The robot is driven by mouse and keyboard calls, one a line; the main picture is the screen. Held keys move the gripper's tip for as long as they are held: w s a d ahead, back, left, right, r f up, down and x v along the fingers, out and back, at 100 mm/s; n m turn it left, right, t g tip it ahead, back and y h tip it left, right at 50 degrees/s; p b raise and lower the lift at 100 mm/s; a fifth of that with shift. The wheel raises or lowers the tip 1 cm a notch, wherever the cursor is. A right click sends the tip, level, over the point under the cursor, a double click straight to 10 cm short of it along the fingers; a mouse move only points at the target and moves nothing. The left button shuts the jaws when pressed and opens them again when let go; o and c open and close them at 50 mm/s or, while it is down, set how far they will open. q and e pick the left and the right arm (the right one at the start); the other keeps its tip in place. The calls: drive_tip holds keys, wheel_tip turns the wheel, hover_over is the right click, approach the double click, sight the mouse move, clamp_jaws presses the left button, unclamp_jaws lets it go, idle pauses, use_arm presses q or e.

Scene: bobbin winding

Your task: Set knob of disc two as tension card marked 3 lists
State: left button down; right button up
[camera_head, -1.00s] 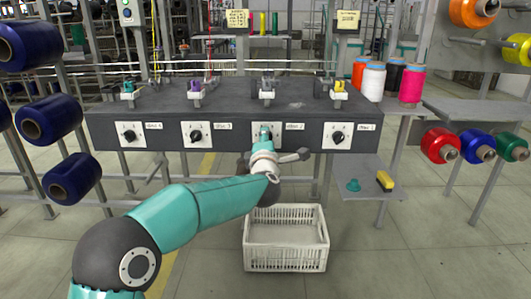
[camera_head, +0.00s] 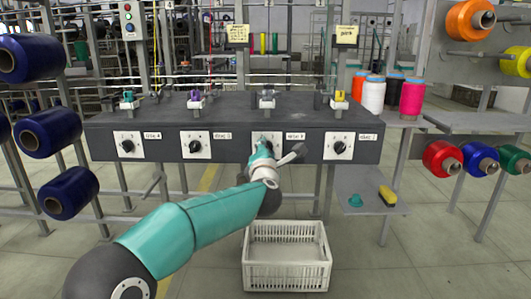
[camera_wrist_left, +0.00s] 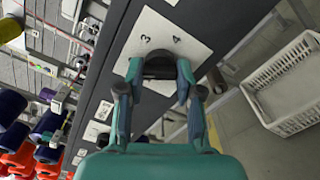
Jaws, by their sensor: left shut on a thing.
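The knob of disc two (camera_wrist_left: 159,66) is dark and sits on a white dial plate (camera_wrist_left: 152,27) where the figures 3 and 4 show. My left gripper (camera_wrist_left: 160,76) has its two fingers on either side of this knob and is shut on it. In the head view the left gripper (camera_head: 263,146) covers most of this plate, third from the left on the dark bench front (camera_head: 230,155), so the knob's pointer is hidden there. My right gripper is not in view.
Other knobs flank it: disc four (camera_head: 128,146), disc three (camera_head: 195,146) and disc one (camera_head: 339,147). A white crate (camera_head: 287,276) stands on the floor below. A small side shelf (camera_head: 365,185) holds a teal piece and a yellow-topped block. Coloured spools hang at both sides.

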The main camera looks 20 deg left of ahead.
use_arm(q)
drive_tip(key=shift+a+f, duration=0.15)
drive_tip(key=shift+f, duration=0.3)
drive_tip(key=c, duration=0.8)
unclamp_jaws()
drive_tip(key=shift+o, duration=0.2)
drive_tip(key=shift+r, duration=0.2)
drive_tip(key=shift+s+r, duration=0.1)
drive_tip(key=shift+s, duration=0.05)
drive_tip(key=v, duration=1.1)
drive_tip(key=shift+s, duration=0.3)
